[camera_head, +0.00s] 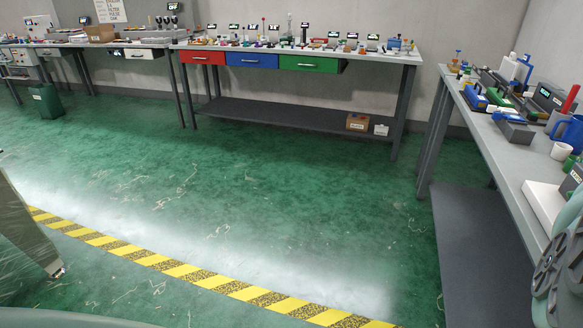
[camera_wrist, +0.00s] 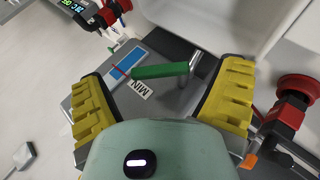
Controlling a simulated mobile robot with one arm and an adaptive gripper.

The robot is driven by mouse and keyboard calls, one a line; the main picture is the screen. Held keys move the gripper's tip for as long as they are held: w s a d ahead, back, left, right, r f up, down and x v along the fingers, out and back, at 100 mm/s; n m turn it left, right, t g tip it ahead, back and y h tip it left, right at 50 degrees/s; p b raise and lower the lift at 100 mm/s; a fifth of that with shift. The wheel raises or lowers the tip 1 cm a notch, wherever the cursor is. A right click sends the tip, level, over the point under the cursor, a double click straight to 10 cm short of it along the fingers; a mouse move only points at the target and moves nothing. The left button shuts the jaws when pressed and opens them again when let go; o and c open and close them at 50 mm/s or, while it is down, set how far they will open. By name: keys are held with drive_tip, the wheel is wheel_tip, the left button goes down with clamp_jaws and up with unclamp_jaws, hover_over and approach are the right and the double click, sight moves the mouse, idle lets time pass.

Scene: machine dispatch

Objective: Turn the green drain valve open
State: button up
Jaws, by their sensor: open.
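The green drain valve handle (camera_wrist: 160,71) is a bar in the upper middle of the wrist view, lying nearly level in the picture. Its right end meets a grey metal post (camera_wrist: 190,64). My gripper (camera_wrist: 162,86) shows in the wrist view with two yellow ridged pads spread wide apart. The green handle lies in the space between and ahead of the pads, and nothing is gripped. I cannot tell how far the handle is from the pads in depth. I cannot pick out the valve in the head view.
Beside the handle are a blue window (camera_wrist: 127,63) with a red line and a "MIN" label (camera_wrist: 139,89). A red round knob (camera_wrist: 297,86) stands at right, near the right pad. Red and black fittings (camera_wrist: 105,14) are at upper left. The right bench (camera_head: 480,127) is crowded.

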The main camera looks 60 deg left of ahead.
wheel_tip(320, 180, up, 10)
idle(0.6)
drive_tip(key=shift+c, duration=0.4)
